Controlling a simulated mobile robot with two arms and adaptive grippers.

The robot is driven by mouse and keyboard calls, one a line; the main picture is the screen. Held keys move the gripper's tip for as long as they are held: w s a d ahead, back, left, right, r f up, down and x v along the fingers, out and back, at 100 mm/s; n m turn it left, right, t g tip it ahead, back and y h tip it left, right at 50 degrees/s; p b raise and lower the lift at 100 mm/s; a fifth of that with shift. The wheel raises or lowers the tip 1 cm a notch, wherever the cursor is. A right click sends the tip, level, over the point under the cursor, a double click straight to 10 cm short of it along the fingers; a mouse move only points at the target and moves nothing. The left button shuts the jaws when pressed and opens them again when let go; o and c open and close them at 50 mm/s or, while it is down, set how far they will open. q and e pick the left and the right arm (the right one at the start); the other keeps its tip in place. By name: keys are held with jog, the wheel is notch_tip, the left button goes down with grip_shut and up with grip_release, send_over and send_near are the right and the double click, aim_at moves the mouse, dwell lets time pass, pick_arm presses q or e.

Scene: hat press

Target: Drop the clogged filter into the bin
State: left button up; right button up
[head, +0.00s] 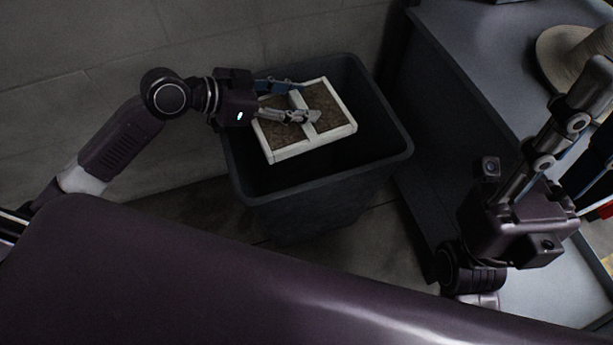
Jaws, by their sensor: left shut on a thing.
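The clogged filter (336,105) has a white frame with a crossbar and brown, dirty panels. It is in the head view, over the mouth of the dark grey bin (393,160). My left gripper (308,103) comes in from the left and is shut on the filter's crossbar, with its fingers lying over the frame. The filter is slightly tilted, and the bin's dark inside shows around it. The bin's floor is hidden in shadow. My right arm is at the right, but its fingertips are not clearly in view.
A dark counter (455,95) stands to the right of the bin, with a straw hat (565,55) on it. A grey wall (70,110) is behind and to the left. Some bare floor shows around the bin.

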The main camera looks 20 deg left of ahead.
pick_arm(q)
jog(key=shift+r, duration=0.1)
jog(key=o, duration=1.4)
jog(key=v, duration=1.2)
